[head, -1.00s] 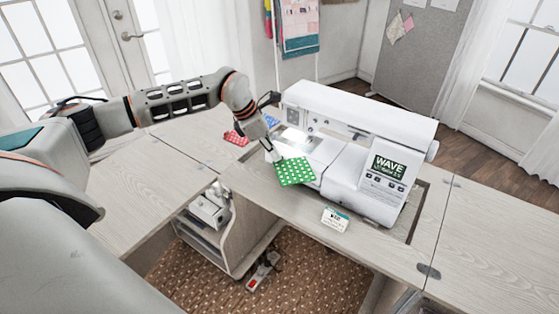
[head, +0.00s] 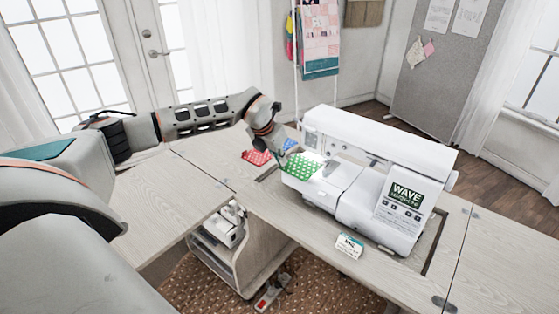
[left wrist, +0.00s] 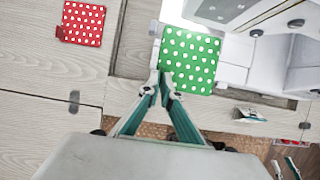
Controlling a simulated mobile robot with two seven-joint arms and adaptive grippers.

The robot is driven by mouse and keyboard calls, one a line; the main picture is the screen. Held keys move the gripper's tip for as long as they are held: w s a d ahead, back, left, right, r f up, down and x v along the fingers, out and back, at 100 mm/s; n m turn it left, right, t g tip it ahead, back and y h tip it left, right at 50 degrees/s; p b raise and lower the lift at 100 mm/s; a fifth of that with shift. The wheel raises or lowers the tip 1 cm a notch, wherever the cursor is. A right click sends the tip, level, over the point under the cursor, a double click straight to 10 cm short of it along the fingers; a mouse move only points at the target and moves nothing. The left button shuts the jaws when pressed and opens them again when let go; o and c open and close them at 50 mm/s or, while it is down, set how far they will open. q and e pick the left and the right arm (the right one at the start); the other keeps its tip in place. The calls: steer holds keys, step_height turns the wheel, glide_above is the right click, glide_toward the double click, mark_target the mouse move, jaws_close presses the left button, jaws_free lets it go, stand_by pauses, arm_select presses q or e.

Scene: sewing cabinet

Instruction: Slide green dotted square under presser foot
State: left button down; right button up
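The green dotted square (head: 303,166) lies flat over the left end of the sewing machine's bed, below the machine head. It also shows in the left wrist view (left wrist: 190,58). My left gripper (head: 281,160) is at its left edge in the head view. In the left wrist view, my left gripper's fingertips (left wrist: 160,80) are close together at the square's near edge and appear shut on it. The white sewing machine (head: 370,150) stands in the table's cutout. I cannot clearly make out the presser foot.
A red dotted square (head: 256,157) and a blue piece (head: 290,144) lie on the table behind and left of the green square. A small white-and-teal card (head: 349,246) stands in front of the machine. The table left of the machine is largely clear.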

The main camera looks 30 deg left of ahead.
arm_select(q)
steer(key=shift+b+x, duration=0.55)
steer(key=shift+x, duration=0.25)
steer(key=shift+w+f+b, duration=0.25)
steer(key=shift+w+b, duration=0.15)
steer(key=shift+w, duration=0.05)
steer(key=shift+r, duration=0.1)
steer(key=shift+w+f, duration=0.3)
steer(key=shift+w, duration=0.05)
steer(key=shift+f, duration=0.3)
steer(key=shift+w+d, duration=0.1)
steer(key=shift+w, duration=0.05)
steer(key=shift+w, duration=0.15)
